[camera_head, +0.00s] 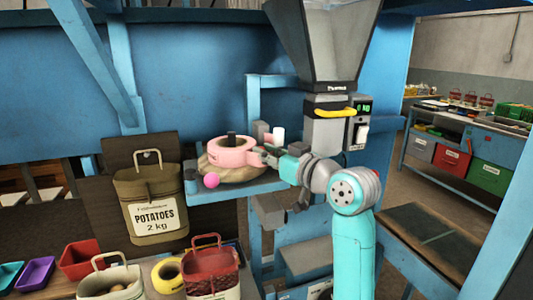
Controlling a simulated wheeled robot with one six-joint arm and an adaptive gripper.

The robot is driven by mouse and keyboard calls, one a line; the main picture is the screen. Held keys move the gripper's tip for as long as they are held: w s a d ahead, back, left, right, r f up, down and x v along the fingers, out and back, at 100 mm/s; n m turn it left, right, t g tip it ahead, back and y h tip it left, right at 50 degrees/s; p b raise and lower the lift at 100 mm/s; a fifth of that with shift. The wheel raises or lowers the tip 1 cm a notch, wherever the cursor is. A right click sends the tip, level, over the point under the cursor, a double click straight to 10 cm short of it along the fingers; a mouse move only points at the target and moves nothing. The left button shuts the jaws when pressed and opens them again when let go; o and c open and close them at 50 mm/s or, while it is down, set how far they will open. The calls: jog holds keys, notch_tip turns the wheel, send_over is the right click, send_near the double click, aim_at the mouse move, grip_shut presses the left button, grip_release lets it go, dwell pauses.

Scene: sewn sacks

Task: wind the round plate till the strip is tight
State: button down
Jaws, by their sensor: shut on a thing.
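A pink round plate (228,153), like a thick ring with a dark post (231,137) in its middle, sits on a blue shelf. A wider beige round body (232,173) lies under it. My gripper (262,155) reaches in from the right and is shut at the right edge of the pink plate. The fingertips are small here, and the exact grip is hard to see. A pink ball (211,181) is at the front left of the plate. I cannot make out a separate strip or tell how tight it is.
A grey hopper (318,45) with a yellow handle (330,113) stands right behind my arm. A potato sack (152,210) hangs left of the shelf (210,196). A red bag (212,265), yellow roll (168,275) and small trays (80,260) are below. A blue post stands behind.

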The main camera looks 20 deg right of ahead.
jog(key=c, duration=1)
grip_release()
jog(key=shift+s+a+m+t+h, duration=0.35)
jog(key=shift+a+m+h, duration=0.35)
jog(key=shift+h, duration=0.35)
jog(key=shift+s+a+m+t+h, duration=0.25)
jog(key=shift+s+a+m+h, duration=0.2)
jog(key=shift+m+h, duration=0.5)
jog(key=s+d+h, duration=0.1)
jog(key=s, duration=1)
jog(key=shift+m+g+h, duration=0.5)
jog(key=shift+m+h, duration=0.1)
jog(key=shift+m, duration=0.35)
jog(key=shift+s+d+f, duration=0.1)
jog(key=shift+s+f, duration=1.1)
jog(key=shift+f, duration=3.05)
jog(key=shift+s+a+f, duration=0.1)
jog(key=shift+s+f, duration=1.1)
jog(key=shift+f, duration=3.1)
jog(key=shift+s+d+f, duration=0.1)
jog(key=shift+s+f, duration=1.1)
jog(key=shift+f, duration=3.05)
